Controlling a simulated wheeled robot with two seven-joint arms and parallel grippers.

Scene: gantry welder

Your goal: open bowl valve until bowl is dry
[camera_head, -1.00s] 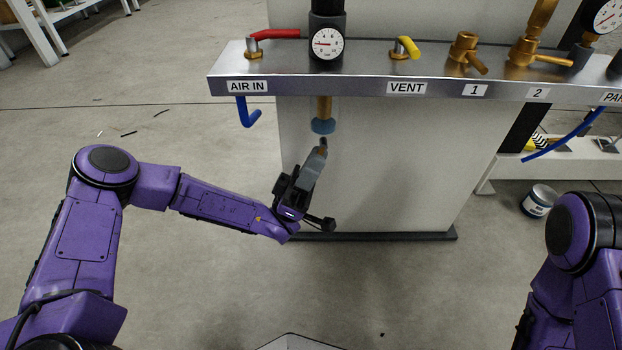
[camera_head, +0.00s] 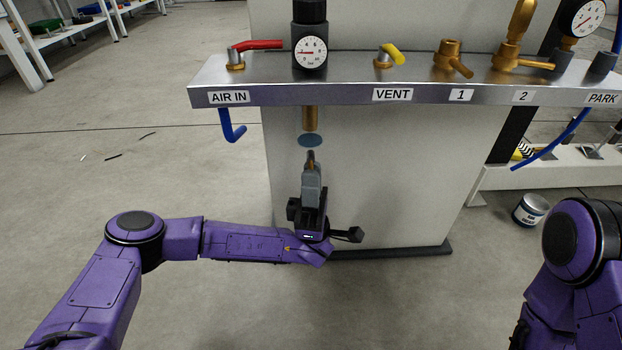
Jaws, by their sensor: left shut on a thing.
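The bowl hangs under the gauge (camera_head: 310,53) at the panel's left part. Its clear wall hardly shows; a brass cylinder (camera_head: 310,118) stands inside it. Below the brass, a thin flat blue layer (camera_head: 310,141) looks like water low in the bowl. My left gripper (camera_head: 311,170) points up from below, right under the bowl. It is shut on a small brass and grey piece (camera_head: 311,157), which appears to be the bowl valve; the fingers hide most of it. My right gripper is out of view.
The steel shelf (camera_head: 420,92) carries a red AIR IN lever (camera_head: 258,45), a yellow VENT lever (camera_head: 393,54) and brass valves (camera_head: 452,56). A tin (camera_head: 530,210) stands on the floor at right. Floor at left is mostly clear.

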